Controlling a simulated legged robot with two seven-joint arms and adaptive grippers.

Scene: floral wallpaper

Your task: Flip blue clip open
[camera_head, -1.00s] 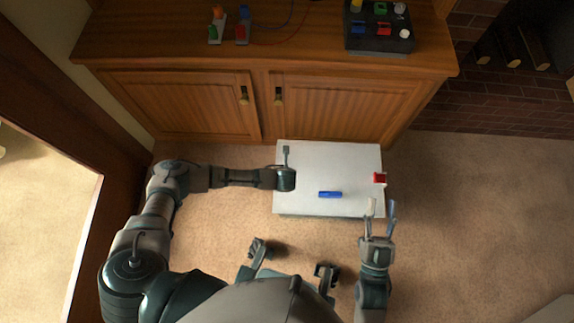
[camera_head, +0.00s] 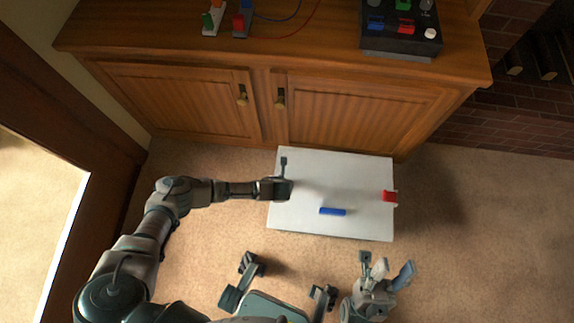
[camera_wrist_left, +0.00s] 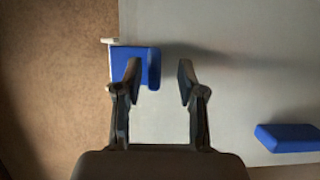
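The blue clip (camera_wrist_left: 122,53) sits at the edge of a white box lid (camera_wrist_left: 230,90) in the left wrist view, with a raised flap on its right side. My left gripper (camera_wrist_left: 160,75) is open above it. The left finger overlaps the clip and the flap stands between the two fingers; contact is unclear. In the head view my left gripper (camera_head: 279,188) is over the left edge of the white box (camera_head: 350,180) and hides the clip.
A blue handle (camera_head: 332,211) lies on the box lid, also at lower right in the left wrist view (camera_wrist_left: 287,137). A red clip (camera_head: 389,196) sits at the right edge. A wooden cabinet (camera_head: 180,100) stands behind; carpet is clear to the right (camera_head: 480,230).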

